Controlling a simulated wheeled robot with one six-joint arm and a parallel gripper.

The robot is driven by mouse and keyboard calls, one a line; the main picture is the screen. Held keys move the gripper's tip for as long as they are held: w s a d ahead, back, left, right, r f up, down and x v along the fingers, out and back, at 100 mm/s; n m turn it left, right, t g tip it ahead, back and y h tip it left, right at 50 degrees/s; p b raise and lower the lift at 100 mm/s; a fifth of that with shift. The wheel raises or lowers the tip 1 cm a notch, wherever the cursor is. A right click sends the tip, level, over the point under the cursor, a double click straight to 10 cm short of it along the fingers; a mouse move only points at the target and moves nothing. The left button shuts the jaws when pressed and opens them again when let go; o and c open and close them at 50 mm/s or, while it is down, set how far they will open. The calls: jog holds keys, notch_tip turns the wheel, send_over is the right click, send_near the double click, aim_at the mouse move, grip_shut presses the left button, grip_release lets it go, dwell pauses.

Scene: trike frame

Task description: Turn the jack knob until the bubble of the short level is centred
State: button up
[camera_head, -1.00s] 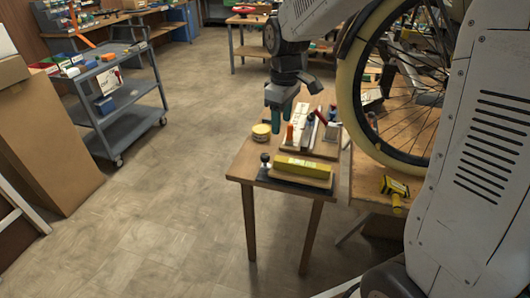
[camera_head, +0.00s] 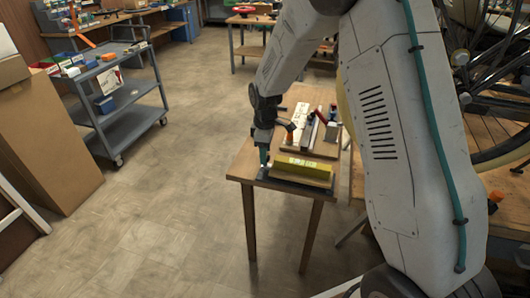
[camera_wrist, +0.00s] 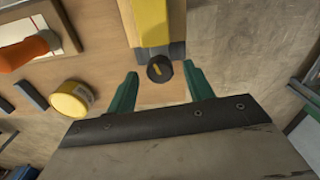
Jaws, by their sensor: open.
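The short yellow level (camera_head: 303,163) lies on a wooden block on a dark base at the small table's front edge. Its near end (camera_wrist: 152,22) also shows in the wrist view; its bubble cannot be made out in either view. The round black jack knob (camera_wrist: 159,69) with a yellow mark is at the end of the base. My gripper (camera_wrist: 163,76) is open, with its green fingers on either side of the knob and apart from it. In the head view my gripper (camera_head: 264,160) hides the knob.
A round yellow tin (camera_wrist: 71,99) stands on the table left of my gripper in the wrist view. A board with an orange-handled tool (camera_wrist: 28,51) lies beyond it. A grey cart (camera_head: 122,97) stands at left, with open floor between.

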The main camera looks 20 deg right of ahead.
jog(key=shift+f, duration=0.35)
jog(key=c, duration=1)
jog(key=shift+m, duration=0.3)
